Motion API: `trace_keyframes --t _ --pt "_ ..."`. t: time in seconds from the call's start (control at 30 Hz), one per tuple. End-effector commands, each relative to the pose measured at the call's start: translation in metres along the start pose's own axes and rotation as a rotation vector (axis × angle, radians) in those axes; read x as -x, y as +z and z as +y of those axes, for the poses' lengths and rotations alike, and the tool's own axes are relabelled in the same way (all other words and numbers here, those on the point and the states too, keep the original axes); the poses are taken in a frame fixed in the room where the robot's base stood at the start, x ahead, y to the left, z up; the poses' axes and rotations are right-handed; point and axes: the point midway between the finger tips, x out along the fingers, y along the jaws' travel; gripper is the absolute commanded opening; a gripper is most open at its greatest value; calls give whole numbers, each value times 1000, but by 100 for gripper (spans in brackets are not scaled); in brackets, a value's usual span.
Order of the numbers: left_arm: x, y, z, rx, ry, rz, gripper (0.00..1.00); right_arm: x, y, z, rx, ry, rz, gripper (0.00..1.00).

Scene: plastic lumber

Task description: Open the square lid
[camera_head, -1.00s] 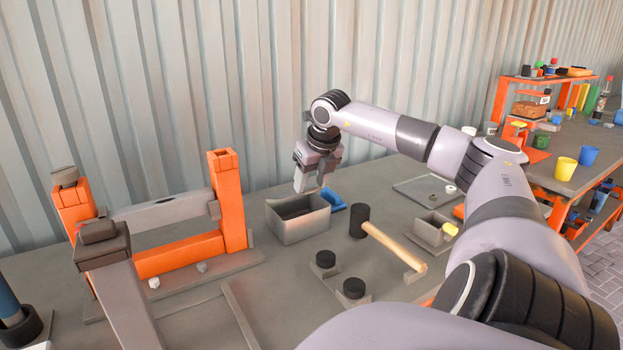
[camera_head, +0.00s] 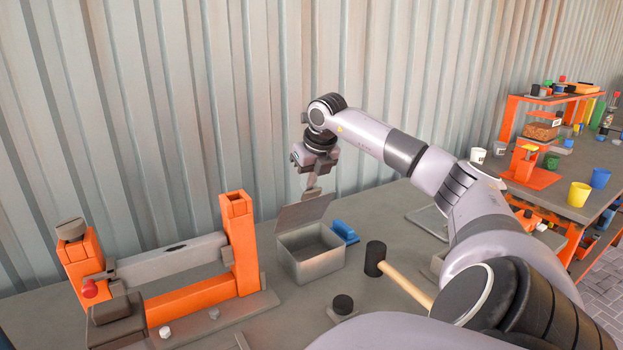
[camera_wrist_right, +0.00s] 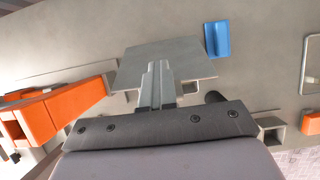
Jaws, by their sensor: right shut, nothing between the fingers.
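A grey square box (camera_head: 318,262) stands on the table near the corrugated wall, and its inside shows. Its flat grey lid (camera_head: 303,213) is raised at the back edge, tilted up. My right gripper (camera_head: 312,191) is just above the lid's upper edge, shut with nothing in it. In the right wrist view the shut fingers (camera_wrist_right: 155,85) lie across the lid (camera_wrist_right: 190,58); I cannot tell whether they touch it. My left gripper is not in view.
A blue object (camera_head: 345,232) lies right of the box, with a mallet (camera_head: 400,282) in front of it. An orange frame (camera_head: 241,242) with a grey bar stands left. A black disc (camera_head: 343,304) is in front. A second table with cups (camera_head: 579,194) is at right.

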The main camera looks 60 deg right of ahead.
Motion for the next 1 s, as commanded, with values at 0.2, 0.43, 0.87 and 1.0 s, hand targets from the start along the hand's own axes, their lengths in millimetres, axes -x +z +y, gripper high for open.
trace_keyframes --t 0.2,0.43,0.87,1.0 --pt "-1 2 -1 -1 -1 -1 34 -1 -2 0 3 -1 4 70" --pt "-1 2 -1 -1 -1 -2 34 0 -3 0 3 -1 5 79" --pt "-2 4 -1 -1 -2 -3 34 47 -1 0 3 -1 1 79" --pt "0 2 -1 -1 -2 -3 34 64 -1 1 3 1 3 79"
